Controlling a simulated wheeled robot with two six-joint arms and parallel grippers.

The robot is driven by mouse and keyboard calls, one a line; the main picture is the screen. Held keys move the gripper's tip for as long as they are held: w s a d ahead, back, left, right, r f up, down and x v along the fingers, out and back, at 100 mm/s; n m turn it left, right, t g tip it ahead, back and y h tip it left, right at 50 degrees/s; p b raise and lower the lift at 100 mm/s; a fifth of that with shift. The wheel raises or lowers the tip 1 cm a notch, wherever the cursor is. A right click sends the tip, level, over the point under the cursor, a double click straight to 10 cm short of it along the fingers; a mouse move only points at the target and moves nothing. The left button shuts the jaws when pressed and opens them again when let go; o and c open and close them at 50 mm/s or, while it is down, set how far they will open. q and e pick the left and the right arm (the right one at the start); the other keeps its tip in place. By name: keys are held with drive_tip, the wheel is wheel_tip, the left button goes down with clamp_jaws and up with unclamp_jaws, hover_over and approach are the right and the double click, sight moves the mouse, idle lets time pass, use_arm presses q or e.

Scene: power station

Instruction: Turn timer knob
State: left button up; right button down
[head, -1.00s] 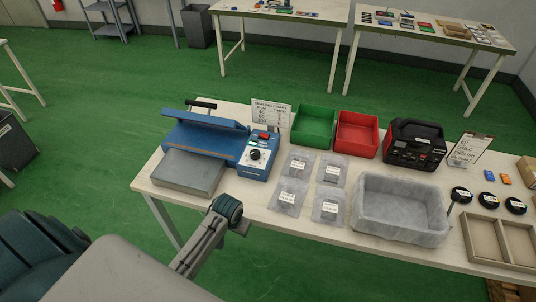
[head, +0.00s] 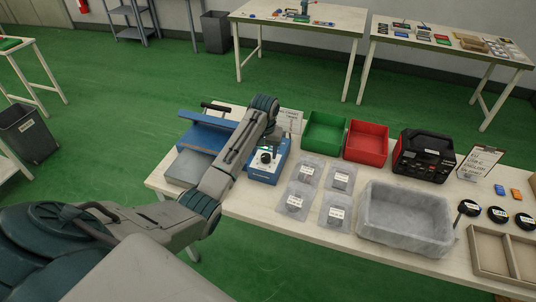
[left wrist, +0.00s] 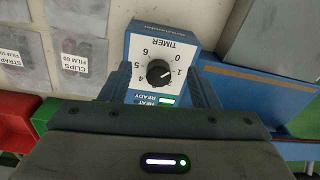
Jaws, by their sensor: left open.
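A green light (left wrist: 166,100) is lit by the HEAT READY label. In the head view the knob (head: 265,157) shows below my left gripper (head: 270,146). My left gripper is open, with its fingers on either side of the knob in the left wrist view (left wrist: 160,88). I cannot tell whether they touch it. My right gripper is not in view.
Green (head: 324,133) and red (head: 366,143) bins stand behind several labelled bags (head: 341,178). A grey tray (head: 405,232) and a black-red power unit (head: 425,153) are further right. The sealing chart sign (head: 291,122) stands close to my left arm, partly hidden.

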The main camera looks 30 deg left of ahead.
sight(266, 155)
use_arm(q)
drive_tip(key=w+a+r+n, duration=0.1)
drive_tip(key=w+a+r, duration=0.15)
drive_tip(key=r, duration=0.25)
drive_tip(key=shift+h, duration=0.3)
drive_tip(key=f+p, duration=0.1)
drive_tip(key=f, duration=0.5)
drive_tip(key=w+d+f+p, duration=0.1)
drive_tip(key=f, duration=0.1)
drive_tip(key=shift+f+p, duration=0.35)
drive_tip(key=shift+f, duration=0.8)
drive_tip(key=shift+c, duration=0.5)
drive_tip(key=c, duration=0.9)
